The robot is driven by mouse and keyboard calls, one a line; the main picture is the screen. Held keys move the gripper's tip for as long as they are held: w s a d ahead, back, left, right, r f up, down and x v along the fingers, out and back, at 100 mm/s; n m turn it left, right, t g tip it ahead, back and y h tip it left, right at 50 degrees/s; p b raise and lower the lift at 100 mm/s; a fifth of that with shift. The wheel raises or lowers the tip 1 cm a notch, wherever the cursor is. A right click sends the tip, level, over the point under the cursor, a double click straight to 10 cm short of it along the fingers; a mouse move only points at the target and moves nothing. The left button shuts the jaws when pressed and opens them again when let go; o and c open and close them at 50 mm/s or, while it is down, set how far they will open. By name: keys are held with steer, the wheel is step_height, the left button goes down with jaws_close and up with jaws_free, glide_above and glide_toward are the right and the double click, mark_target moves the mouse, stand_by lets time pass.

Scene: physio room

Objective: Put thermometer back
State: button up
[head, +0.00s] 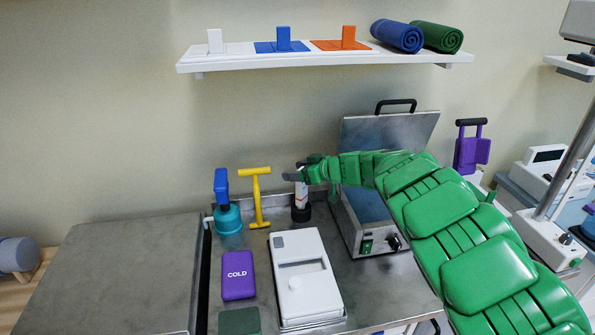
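A slim white item (301,193), which looks like the thermometer, stands about upright at the back of the metal worktop. Its lower end is at a black round holder (301,213); whether it is fully seated inside is too small to tell. My gripper (300,174) is at the item's upper end, reaching in from the right, with a dark finger showing on its left. The gripper covers the item's top. I cannot tell whether the fingers are closed on it or only around it.
A yellow T-shaped tool (257,200) and a teal-based blue-handled item (228,217) stand close left. An open metal heater box (368,235) is right. A white device (305,278) and purple COLD pack (238,275) lie in front. A wall shelf (330,59) hangs above.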

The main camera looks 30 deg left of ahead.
steer(key=shift+o, duration=0.4)
steer(key=shift+r, duration=0.1)
steer(key=v, duration=1.2)
steer(key=shift+r, duration=0.1)
stand_by(2.0)
